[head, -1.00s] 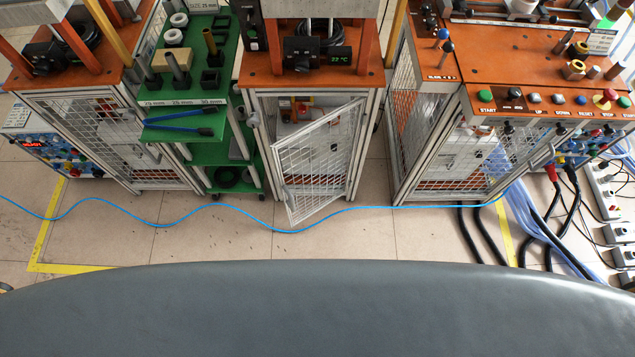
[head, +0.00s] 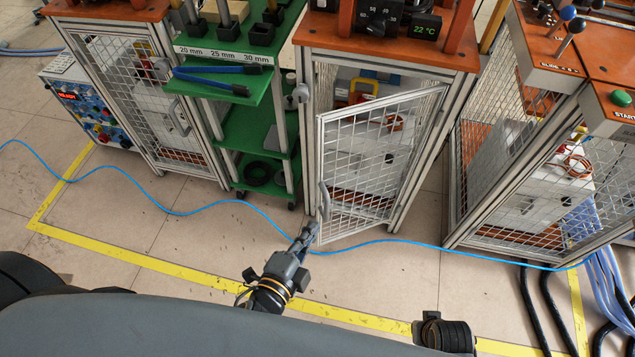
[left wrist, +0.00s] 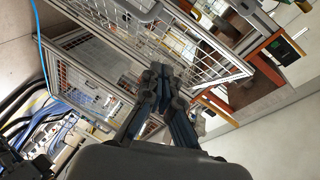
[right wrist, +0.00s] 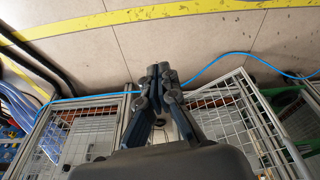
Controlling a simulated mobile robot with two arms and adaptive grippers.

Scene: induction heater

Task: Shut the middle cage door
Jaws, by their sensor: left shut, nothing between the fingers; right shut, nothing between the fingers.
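The middle cage door (head: 375,160), a pale metal frame with wire mesh, stands ajar, swung out from the middle cage (head: 416,165). Its free edge is at the left, with a grey handle (head: 324,200) low on it. My left gripper (head: 306,236) is shut and empty at the door's lower free corner, below the handle; I cannot tell whether it touches. In the left wrist view the mesh door (left wrist: 195,50) lies just beyond the shut fingers (left wrist: 163,72). My right gripper (right wrist: 163,70) is shut and empty over the floor; the door (right wrist: 225,110) shows to its right there.
A green shelf cart (head: 255,130) stands left of the middle cage. Other cages stand at left (head: 140,95) and right (head: 520,150). A blue cable (head: 230,202) crosses the floor before them. Yellow tape (head: 190,277) marks the open floor.

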